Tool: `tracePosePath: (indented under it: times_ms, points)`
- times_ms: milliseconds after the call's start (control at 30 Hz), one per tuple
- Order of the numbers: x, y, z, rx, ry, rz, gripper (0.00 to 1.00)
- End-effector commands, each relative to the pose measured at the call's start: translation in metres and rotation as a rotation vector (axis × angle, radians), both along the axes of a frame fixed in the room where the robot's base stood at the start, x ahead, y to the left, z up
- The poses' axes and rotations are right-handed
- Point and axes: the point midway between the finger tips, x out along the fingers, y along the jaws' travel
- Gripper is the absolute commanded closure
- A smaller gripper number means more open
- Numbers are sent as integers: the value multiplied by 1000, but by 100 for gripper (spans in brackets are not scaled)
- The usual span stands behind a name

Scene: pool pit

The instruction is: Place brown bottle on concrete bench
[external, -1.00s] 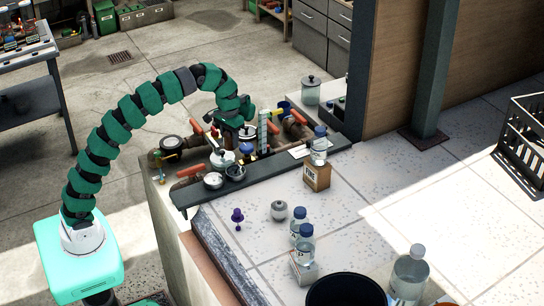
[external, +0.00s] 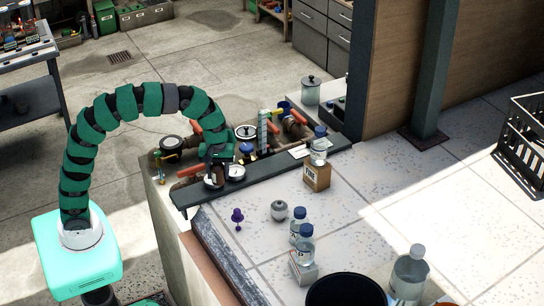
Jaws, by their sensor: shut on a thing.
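My gripper (external: 215,165) is low over the near edge of the pipe-covered pale concrete bench (external: 165,220). It points down and is shut on a small dark thing, mostly hidden by the gripper itself. I cannot tell for sure whether this is the brown bottle. No other brown bottle stands out in view. The gripper is just left of a round gauge (external: 236,172) and above the dark ledge (external: 270,179) along the bench's front.
Pipes with red handles (external: 188,171) and valves crowd the bench top. To the right, a clear bottle on a cardboard box (external: 317,175), a grey jar (external: 279,211), a purple item (external: 237,216) and blue-capped bottles (external: 303,244) stand on the tiled floor. Open tiles lie further right.

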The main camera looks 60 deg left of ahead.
Motion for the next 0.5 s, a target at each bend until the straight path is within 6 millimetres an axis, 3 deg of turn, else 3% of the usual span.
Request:
tracePosePath:
  times_ms: [100,300,500]
  points:
    - [-29,-15,-2,5,6,138,83]
    - [-67,-30,-8,10,4,349,83]
    - [-85,-35,-12,11,-2,466,83]
